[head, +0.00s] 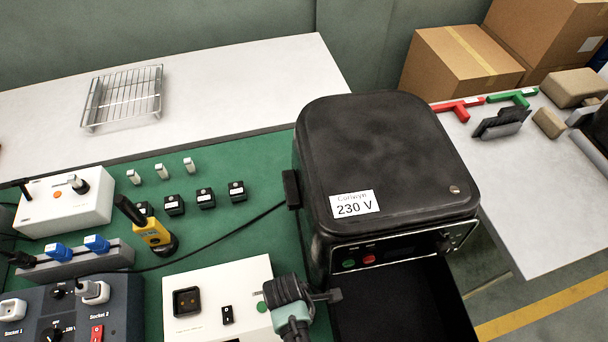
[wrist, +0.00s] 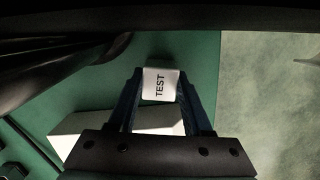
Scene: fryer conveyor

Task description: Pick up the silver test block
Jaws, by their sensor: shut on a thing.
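In the wrist view, my gripper (wrist: 159,70) is shut on a small pale silver block (wrist: 160,86) printed with the word TEST. The block sits between the two dark fingers, with its lettered face toward the camera. Green surface shows around it. I cannot tell for sure whether its underside is clear of the surface. I cannot make out my gripper or the held block with certainty in the head view.
A black fryer (head: 390,160) marked 230 V stands mid-bench. Small pale blocks (head: 162,171) and black cubes (head: 205,198) stand on the green mat. A yellow-and-black tool (head: 153,234), socket panel (head: 60,312) and cream switch box (head: 205,275) are nearby. A wire rack (head: 122,98) lies behind.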

